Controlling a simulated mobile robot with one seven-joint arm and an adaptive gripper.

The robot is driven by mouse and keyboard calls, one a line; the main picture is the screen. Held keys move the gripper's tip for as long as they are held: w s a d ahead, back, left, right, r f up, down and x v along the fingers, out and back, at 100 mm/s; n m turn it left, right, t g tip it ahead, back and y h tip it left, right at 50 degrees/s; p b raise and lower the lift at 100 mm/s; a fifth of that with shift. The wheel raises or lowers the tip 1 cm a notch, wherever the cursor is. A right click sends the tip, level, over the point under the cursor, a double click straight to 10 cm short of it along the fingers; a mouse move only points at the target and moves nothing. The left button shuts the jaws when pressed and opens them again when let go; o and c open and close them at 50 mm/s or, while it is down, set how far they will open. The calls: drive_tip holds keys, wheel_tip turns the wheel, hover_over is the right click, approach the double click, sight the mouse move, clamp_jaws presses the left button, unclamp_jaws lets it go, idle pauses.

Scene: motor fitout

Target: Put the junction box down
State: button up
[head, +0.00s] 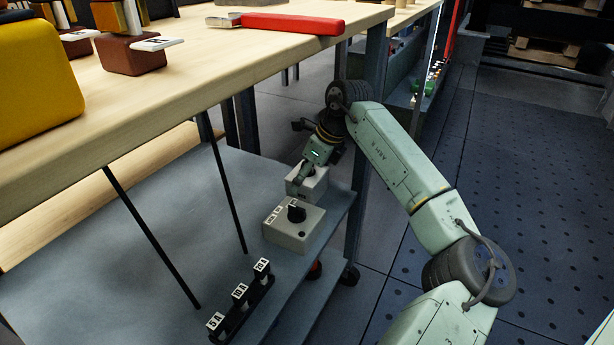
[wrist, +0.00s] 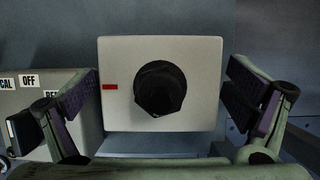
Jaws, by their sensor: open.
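The junction box (wrist: 204,66) is a pale square box with a dark round fitting and a small red mark on its face. In the head view the box (head: 317,186) appears to sit on the grey lower shelf (head: 170,215), partly hidden by my gripper (head: 303,178). In the wrist view my open gripper (wrist: 163,100) has one finger on each side of the box. The right finger shows a narrow gap; at the left finger I cannot tell whether it touches.
A pale switch box (head: 290,236) with a black knob and labels stands just in front, left in the wrist view (wrist: 88,128). A black rack (head: 245,308) holds labelled pieces. The wooden tabletop (head: 220,75) overhangs the shelf; thin dark rods (head: 150,238) and a leg (head: 368,110) stand nearby.

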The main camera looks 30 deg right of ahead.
drive_tip(key=shift+r, duration=0.15)
drive_tip(key=p+v, duration=0.2)
drive_tip(key=v, duration=0.5)
drive_tip(key=shift+s+d+r, duration=0.1)
drive_tip(key=shift+d+r, duration=0.05)
drive_tip(key=shift+r, duration=0.15)
